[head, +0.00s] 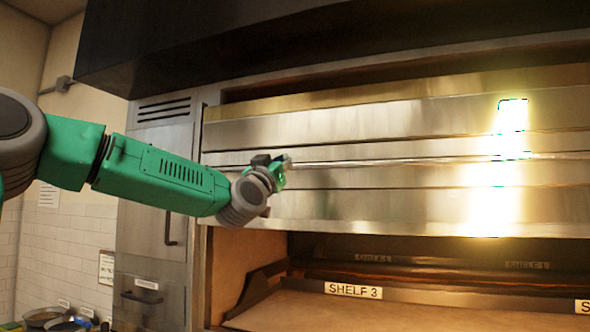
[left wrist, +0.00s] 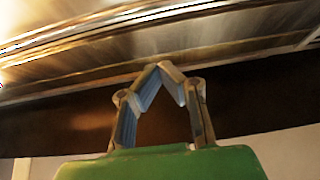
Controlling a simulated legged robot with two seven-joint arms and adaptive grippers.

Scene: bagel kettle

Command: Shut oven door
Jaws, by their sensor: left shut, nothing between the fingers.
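The oven's wide stainless front (head: 390,205) fills the middle and right of the head view, with a long horizontal bar (head: 400,162) across it. I cannot tell for sure which panel is the door or how far it stands open. My left gripper (head: 284,163) is at the left end of the bar, in front of the metal front; whether it touches is unclear. In the left wrist view the fingers (left wrist: 162,68) meet at their tips, empty, close to the lower edge of a shiny metal panel (left wrist: 200,45). My right gripper is out of view.
Below the front is an open bay with a "SHELF 3" label (head: 353,290). A tall metal cabinet (head: 160,230) with handles stands left of the oven. A dark hood (head: 250,40) hangs above. Bowls (head: 45,316) sit at the lower left.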

